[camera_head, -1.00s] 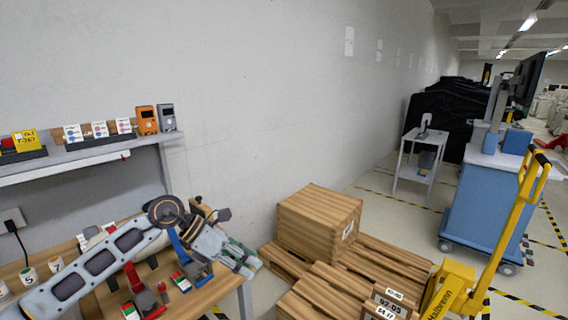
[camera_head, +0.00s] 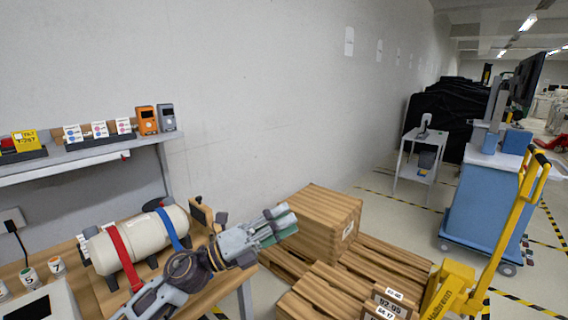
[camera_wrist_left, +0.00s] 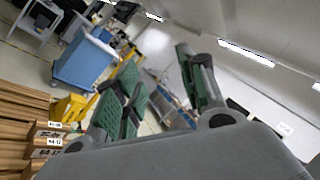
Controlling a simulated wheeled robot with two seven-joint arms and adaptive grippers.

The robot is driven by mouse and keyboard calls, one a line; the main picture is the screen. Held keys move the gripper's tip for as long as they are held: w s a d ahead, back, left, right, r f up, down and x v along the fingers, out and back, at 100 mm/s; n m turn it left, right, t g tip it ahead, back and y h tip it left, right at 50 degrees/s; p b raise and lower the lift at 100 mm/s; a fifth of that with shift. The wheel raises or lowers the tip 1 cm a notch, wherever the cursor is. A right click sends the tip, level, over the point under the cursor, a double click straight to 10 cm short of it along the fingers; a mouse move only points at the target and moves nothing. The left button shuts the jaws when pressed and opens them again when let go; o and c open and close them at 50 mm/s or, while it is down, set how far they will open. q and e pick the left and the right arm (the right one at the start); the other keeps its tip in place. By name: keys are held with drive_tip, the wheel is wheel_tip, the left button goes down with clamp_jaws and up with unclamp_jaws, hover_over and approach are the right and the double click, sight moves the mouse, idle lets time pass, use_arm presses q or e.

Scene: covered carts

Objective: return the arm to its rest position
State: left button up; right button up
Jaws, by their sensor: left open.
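My left gripper (camera_head: 281,225) is at the end of my left arm, in front of the wooden crate in the head view. In the left wrist view its two green-padded fingers (camera_wrist_left: 160,90) stand apart with nothing between them. The arm reaches up from the bottom of the head view, across the right end of the workbench (camera_head: 215,287). My right gripper is in neither view.
A cream tank (camera_head: 142,243) with red and blue straps lies on the workbench, close to my arm. Wooden pallets (camera_head: 382,258) with a crate (camera_head: 318,215) stand right of the bench. A yellow pallet jack (camera_head: 510,225) and a blue cart (camera_head: 478,205) stand further right.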

use_arm(q)
drive_tip(key=w+a+f+n+t+y, duration=0.3)
drive_tip(key=a+f+n+t+y, duration=0.2)
drive_tip(key=a+n+y, duration=0.6)
drive_tip(key=w+a+f+n+t+y, duration=0.2)
drive_tip(key=a+f+n+t+y, duration=0.3)
drive_tip(key=n, duration=1)
drive_tip(key=s+a+f+n+g+y, duration=0.3)
drive_tip(key=f+n+y, duration=0.1)
drive_tip(key=f, duration=0.6)
drive_tip(key=s+a+f+n+g, duration=0.1)
drive_tip(key=s+f+n+g, duration=0.2)
drive_tip(key=s+f+g, duration=0.55)
drive_tip(key=s+a+f+n+g, duration=0.25)
drive_tip(key=s+f, duration=0.65)
drive_tip(key=s, duration=0.6)
wheel_tip(320, 180, down, 33)
drive_tip(key=s+a+g, duration=0.1)
drive_tip(key=g, duration=0.1)
drive_tip(key=s+a+f, duration=0.3)
drive_tip(key=s+f, duration=0.7)
drive_tip(key=s, duration=0.1)
drive_tip(key=s+a+f, duration=0.3)
drive_tip(key=s+f, duration=0.7)
drive_tip(key=shift+s+a+m+g+y, duration=0.3)
drive_tip(key=shift+s+a+m+g, duration=0.05)
drive_tip(key=shift+g, duration=0.05)
